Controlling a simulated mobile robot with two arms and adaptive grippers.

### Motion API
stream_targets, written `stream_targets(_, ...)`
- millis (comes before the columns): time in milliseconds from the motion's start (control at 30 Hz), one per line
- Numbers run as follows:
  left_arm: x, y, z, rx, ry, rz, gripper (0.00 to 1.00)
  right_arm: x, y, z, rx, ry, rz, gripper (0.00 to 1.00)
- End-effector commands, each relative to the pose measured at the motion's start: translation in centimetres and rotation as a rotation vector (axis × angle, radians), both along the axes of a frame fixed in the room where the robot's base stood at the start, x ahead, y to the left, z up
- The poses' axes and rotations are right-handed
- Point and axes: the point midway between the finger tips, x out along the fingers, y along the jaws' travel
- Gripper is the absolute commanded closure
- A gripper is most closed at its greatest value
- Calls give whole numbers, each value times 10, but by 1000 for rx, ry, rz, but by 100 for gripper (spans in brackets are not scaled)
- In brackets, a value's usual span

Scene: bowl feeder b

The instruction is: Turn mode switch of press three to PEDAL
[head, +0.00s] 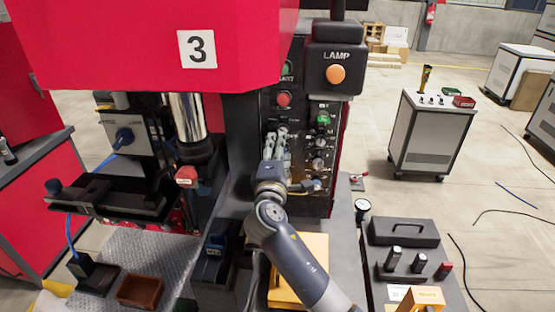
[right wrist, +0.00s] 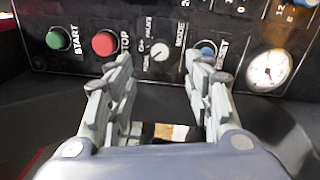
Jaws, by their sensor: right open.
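Press three is the red machine with the number 3 sign (head: 197,48); its dark control panel (head: 265,105) faces me. In the right wrist view the mode switch (right wrist: 160,50) is a small pale round knob beside the MODE label, between the red STOP button (right wrist: 104,43) and the blue RESET button (right wrist: 207,48). Its small position labels are too blurred to read surely. My right gripper (right wrist: 162,74) is open and empty, its fingers on either side of the line to the knob, not closed on it. In the head view the gripper (head: 275,140) covers the switch. My left gripper is out of view.
A green START button (right wrist: 57,39) and a gauge (right wrist: 267,70) flank the row. A black LAMP box (head: 335,60) juts out above right of the panel. A grey cabinet (head: 428,135) stands farther back.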

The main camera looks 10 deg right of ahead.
Motion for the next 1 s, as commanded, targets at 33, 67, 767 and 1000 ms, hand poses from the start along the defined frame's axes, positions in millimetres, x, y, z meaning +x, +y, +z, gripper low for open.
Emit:
stream_targets(33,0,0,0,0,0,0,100,-9,2,-1,3,0,0,52)
stream_targets(67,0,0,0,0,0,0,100,-13,3,-1,3,0,-1,52)
stream_targets(767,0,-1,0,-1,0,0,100,-42,6,-10,30,17,-8,52)
stream_targets(1000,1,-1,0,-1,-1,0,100,-104,-46,-114,426,217,-111,52)
